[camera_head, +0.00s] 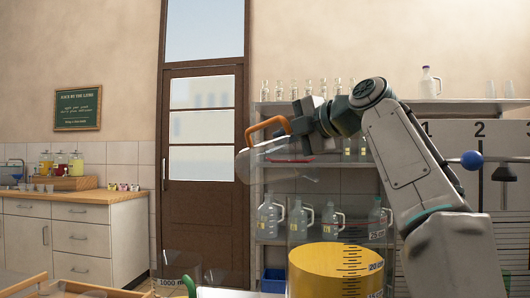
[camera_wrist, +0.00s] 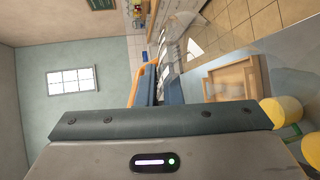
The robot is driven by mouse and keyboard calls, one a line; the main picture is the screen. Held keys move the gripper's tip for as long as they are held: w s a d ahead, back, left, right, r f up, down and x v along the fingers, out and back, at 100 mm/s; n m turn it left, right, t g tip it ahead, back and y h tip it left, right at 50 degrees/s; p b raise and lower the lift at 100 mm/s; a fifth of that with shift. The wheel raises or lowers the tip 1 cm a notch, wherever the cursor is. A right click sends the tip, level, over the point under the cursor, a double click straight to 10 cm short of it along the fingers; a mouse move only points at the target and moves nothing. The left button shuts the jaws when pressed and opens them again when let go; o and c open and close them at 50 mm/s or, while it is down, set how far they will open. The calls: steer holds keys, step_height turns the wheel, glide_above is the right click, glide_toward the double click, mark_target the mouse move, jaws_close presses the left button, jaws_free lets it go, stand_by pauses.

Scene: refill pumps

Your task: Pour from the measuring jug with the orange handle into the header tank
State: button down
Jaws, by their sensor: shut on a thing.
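My gripper (camera_head: 297,128) is shut on the orange handle (camera_head: 267,128) of the clear measuring jug (camera_head: 262,168). The jug is held in the air, tilted well over, left of my arm. Its clear walls make its contents hard to tell. In the wrist view, the orange handle (camera_wrist: 136,82) lies at my gripper (camera_wrist: 147,88), and the see-through jug (camera_wrist: 185,38) extends beyond it. A large clear cylinder (camera_head: 340,240) with a centimetre scale, which looks like the header tank, stands below and right of the jug. It holds yellow contents (camera_head: 330,270) to about 20 cm.
Another clear jug (camera_head: 178,286) marked 1000 stands at lower front. A wooden tray (camera_head: 82,290) is at lower left. Shelves (camera_head: 340,180) with several bottles stand behind. A counter (camera_head: 75,199) with jars is at far left.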

steer(key=shift+w+a+f+g+h+p, duration=0.15)
steer(key=shift+g+h+p, duration=0.4)
steer(key=shift+p, duration=1)
steer(key=shift+w+a+r+g+h+p, duration=0.15)
steer(key=shift+g+h+p, duration=0.4)
steer(key=shift+p, duration=0.95)
steer(key=shift+w+a+f+g+h+p, duration=0.2)
steer(key=shift+g+h+p, duration=0.3)
steer(key=shift+p, duration=1.05)
steer(key=g+p, duration=0.1)
steer(key=p, duration=0.2)
steer(key=g+h+p, duration=0.1)
steer(key=p, duration=0.2)
steer(key=w+f+g+h+p, duration=0.1)
steer(key=p, duration=0.2)
steer(key=shift+a, duration=0.35)
steer(key=g+h+p, duration=0.1)
steer(key=p, duration=0.2)
steer(key=g+h+p, duration=0.1)
steer(key=p, duration=0.2)
steer(key=f+g+p, duration=0.1)
steer(key=p, duration=0.2)
steer(key=shift+w+a+h+p, duration=0.35)
steer(key=shift+w+h, duration=0.05)
steer(key=shift+f+p, duration=0.3)
steer(key=shift+f, duration=0.05)
steer(key=shift+r, duration=0.1)
